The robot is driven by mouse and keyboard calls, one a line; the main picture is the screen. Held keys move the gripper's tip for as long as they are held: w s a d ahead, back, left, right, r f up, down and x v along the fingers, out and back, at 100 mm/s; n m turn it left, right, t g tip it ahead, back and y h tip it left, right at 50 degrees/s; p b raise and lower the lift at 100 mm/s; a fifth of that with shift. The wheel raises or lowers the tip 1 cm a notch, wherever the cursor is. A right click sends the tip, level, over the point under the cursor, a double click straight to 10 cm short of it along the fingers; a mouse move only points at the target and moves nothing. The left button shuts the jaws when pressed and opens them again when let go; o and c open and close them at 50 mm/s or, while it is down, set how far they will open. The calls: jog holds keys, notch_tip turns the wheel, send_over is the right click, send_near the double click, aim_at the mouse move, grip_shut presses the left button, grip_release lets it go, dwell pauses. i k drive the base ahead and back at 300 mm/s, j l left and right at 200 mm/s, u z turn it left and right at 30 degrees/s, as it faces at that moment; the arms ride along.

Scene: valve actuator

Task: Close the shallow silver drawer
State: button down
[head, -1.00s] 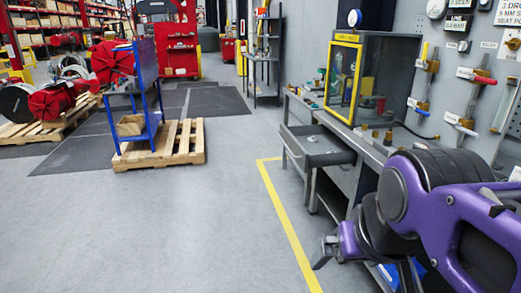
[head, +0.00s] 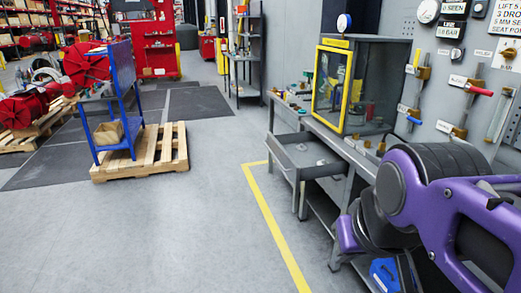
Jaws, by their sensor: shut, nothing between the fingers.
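The shallow silver drawer (head: 284,158) is a grey metal tray pulled out from the left side of the workbench (head: 345,147). Its open top shows a few small pale items inside. My purple and black arm (head: 435,200) fills the lower right, in front of the bench's near end. It is apart from the drawer in the picture. A purple wrist part (head: 346,234) shows at the arm's left end. My gripper's fingers cannot be made out; they are hidden behind or below the arm.
A yellow-framed cabinet (head: 332,85) stands on the bench. Gauges and valves hang on the wall at right. A blue cart (head: 118,90) stands on a wooden pallet (head: 165,158) at left. The floor left of the drawer is clear, with a yellow line (head: 268,212).

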aim_at(298, 166)
jog(key=i+u, duration=0.15)
jog(key=i, duration=0.85)
